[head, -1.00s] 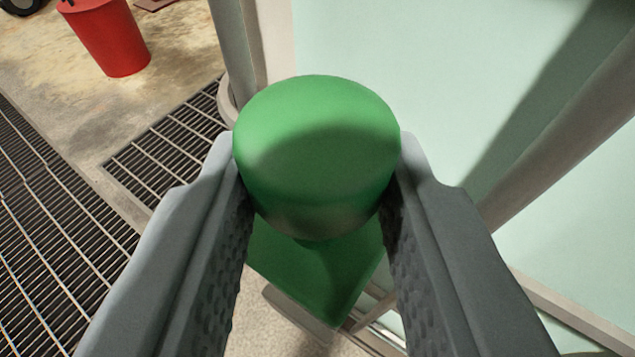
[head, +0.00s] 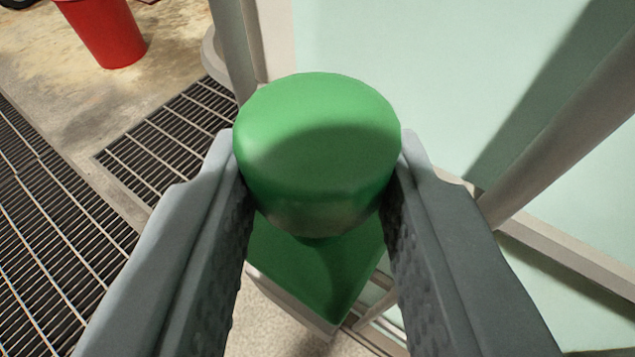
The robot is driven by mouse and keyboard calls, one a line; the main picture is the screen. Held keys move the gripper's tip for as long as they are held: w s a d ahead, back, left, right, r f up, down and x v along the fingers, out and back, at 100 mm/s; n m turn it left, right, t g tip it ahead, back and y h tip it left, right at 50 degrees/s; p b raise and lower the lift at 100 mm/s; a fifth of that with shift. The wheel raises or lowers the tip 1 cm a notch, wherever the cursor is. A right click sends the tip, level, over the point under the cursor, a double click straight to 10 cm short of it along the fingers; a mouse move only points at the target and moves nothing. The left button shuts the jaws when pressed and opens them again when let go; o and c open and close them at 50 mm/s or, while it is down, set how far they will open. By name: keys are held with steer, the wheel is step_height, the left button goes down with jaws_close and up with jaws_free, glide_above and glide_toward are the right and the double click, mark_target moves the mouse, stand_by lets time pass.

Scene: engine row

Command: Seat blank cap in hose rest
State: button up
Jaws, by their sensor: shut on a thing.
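A rounded green cap (head: 317,140) is held between the two grey fingers of my gripper (head: 318,175). The gripper is shut on it, one finger against each side. Below the cap is a green flat-topped piece (head: 318,275) with a pale side edge. I cannot tell whether the cap touches this green piece or hangs above it, or whether it is the hose rest. The cap hides part of it.
A pale mint panel (head: 420,80) with grey frame posts stands close behind and to the right. A dark floor grating (head: 170,140) lies at the left. A red bucket (head: 105,35) stands on the stained floor at the upper left.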

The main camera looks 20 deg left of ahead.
mark_target(317, 267)
steer(key=shift+f, duration=1.5)
steer(key=shift+f, duration=0.1)
steer(key=o, duration=1.1)
steer(key=v, duration=1.7)
steer(key=shift+s, duration=0.15)
